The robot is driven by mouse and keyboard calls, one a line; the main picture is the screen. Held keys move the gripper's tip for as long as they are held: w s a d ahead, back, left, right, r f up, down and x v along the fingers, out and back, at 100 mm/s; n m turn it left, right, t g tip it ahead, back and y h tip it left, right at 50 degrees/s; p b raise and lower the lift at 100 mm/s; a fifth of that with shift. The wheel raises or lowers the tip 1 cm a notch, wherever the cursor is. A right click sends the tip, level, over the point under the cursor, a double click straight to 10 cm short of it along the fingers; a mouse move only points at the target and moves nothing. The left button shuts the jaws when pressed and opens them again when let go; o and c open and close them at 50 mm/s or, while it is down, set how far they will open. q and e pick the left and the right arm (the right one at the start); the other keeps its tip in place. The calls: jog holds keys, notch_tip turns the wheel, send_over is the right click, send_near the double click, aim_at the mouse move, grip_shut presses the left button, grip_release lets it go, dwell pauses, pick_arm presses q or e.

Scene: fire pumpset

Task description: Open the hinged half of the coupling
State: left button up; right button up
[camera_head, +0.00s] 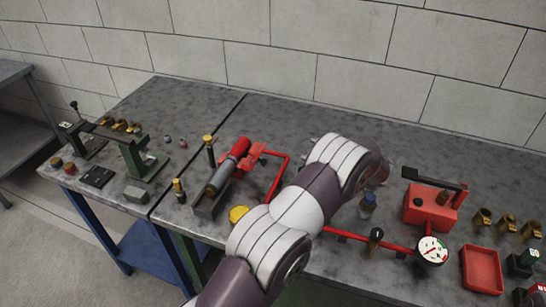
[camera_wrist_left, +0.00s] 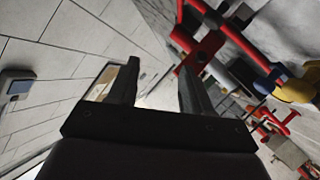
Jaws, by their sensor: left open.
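I cannot tell with certainty which part is the coupling; it may be hidden behind my arm. Red piping (camera_head: 278,178) with a red bracket (camera_head: 256,153) shows left of my arm, and more red pipe (camera_head: 355,238) emerges to its right. My left arm crosses the middle of the head view and hides the pipework between. My left gripper (camera_wrist_left: 158,66) is open and empty in the wrist view, its two dark fingers apart with nothing between them. In the head view the arm hides its fingers. My right gripper is not in view.
A red hand pump (camera_head: 432,210) with a black lever, a pressure gauge (camera_head: 432,249) and a red tray (camera_head: 482,269) stand at right. A red-and-grey cylinder (camera_head: 228,166) lies at left, near a green stand (camera_head: 141,158). The back of the table by the block wall is clear.

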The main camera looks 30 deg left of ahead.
pick_arm(q)
jog(key=s+f+n+g, duration=0.3)
jog(key=s+g, duration=0.1)
jog(key=s, duration=0.1)
jog(key=p, duration=0.4)
send_near(257, 158)
jog(key=a+f, duration=0.2)
jog(key=w+a+f, duration=0.1)
jog(key=f, duration=0.1)
jog(key=w+a+f, duration=0.1)
jog(key=a, duration=0.1)
jog(key=shift+w+a+f, duration=0.15)
jog(key=shift+a+f, duration=0.15)
jog(key=shift+f, duration=0.1)
jog(key=shift+a+f, duration=0.2)
jog(key=shift+a, duration=0.1)
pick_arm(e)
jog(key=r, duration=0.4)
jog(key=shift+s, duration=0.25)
